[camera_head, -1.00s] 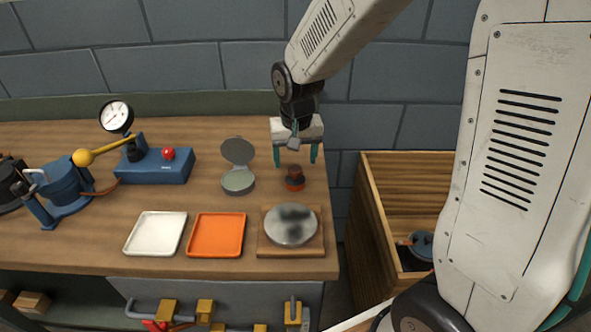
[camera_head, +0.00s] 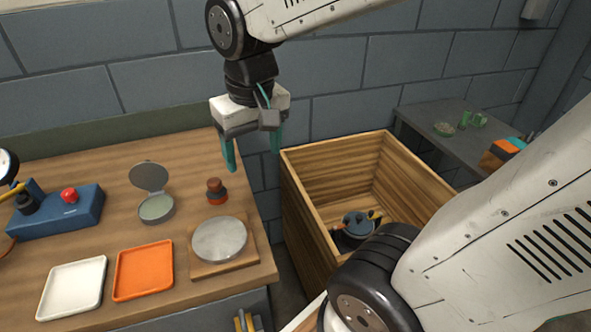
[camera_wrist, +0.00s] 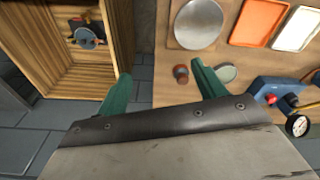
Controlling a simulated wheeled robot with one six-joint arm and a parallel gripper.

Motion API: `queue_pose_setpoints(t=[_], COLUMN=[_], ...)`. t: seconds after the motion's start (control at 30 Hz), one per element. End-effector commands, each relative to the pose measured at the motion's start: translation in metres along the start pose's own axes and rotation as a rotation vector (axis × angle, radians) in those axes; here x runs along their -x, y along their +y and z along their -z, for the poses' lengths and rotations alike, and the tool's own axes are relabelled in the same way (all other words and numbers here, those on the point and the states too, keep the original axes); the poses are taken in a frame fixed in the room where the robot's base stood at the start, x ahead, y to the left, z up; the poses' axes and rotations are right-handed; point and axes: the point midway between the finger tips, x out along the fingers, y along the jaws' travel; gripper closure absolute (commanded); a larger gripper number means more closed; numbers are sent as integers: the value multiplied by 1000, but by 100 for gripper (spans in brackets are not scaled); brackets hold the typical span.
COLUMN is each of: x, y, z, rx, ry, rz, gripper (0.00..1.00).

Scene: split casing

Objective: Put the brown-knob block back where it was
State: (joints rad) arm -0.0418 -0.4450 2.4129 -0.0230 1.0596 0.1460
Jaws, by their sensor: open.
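The brown-knob block (camera_head: 216,191) stands upright on the wooden bench, behind the round metal plate and right of the small open round case. It has a brown knob on top and a reddish base. In the wrist view the block (camera_wrist: 181,74) shows just left of one fingertip. My gripper (camera_head: 253,160) has teal fingers, is open and empty, and hangs above the bench's right end, up and to the right of the block.
A round metal plate on a wooden board (camera_head: 196,268), an orange tray (camera_head: 143,270), a white tray (camera_head: 72,288) and a round case (camera_head: 155,208) lie on the bench. A wooden crate (camera_head: 300,205) holding a dark blue object (camera_head: 357,223) stands right. A grey table (camera_head: 440,150) is behind it.

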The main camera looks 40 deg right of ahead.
Motion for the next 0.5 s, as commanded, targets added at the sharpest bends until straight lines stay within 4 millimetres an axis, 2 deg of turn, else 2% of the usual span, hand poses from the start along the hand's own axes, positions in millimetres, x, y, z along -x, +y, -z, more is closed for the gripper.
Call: queue_pose_setpoints(t=[0.03,0.1,0.2,0.33,0.5], x=[8,13,16,17,17], y=[5,9,14,18,19], z=[-20,-45,-74,-94,-102], rx=[12,35,63,84,92], ry=[8,7,4,2,-2], rz=[3,6,9,11,12], gripper=[30,30,30,30,30])
